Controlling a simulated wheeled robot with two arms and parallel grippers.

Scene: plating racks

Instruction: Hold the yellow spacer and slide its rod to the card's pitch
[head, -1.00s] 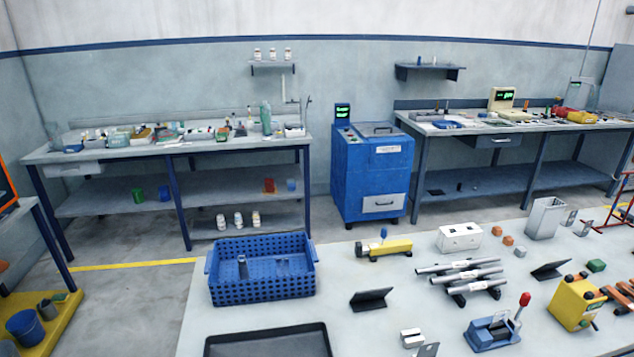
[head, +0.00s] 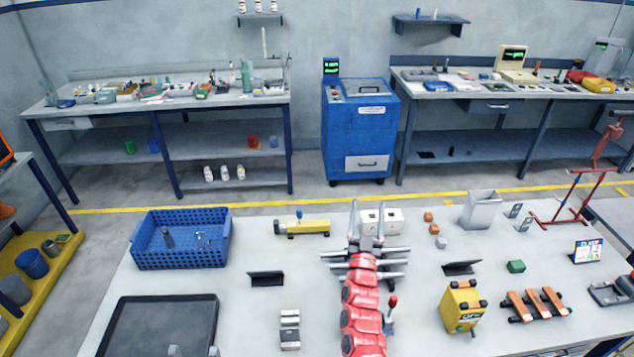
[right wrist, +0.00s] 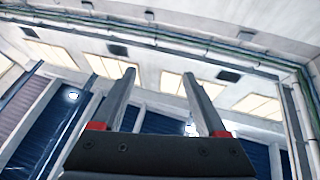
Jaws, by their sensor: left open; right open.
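The yellow spacer (head: 309,227) lies near the back of the table, a long yellow body with a blue knob on top and a dark end at its left. A white card (head: 588,251) with blue print stands at the far right; its figures are too small to read surely. My right gripper (head: 367,211) points upward, open and empty, right of the spacer and in front of a white box. Its two fingers also show apart in the right wrist view (right wrist: 160,100). Two grey tips of my left gripper (head: 194,351) show apart at the bottom edge, over the black tray.
A blue crate (head: 181,258) stands at the left, the black tray (head: 130,312) nearer. Grey tubes (head: 390,265) lie behind my right arm. A dark stand (head: 266,279), a metal block (head: 289,330) and a yellow box (head: 463,307) stand around. The table between crate and spacer is clear.

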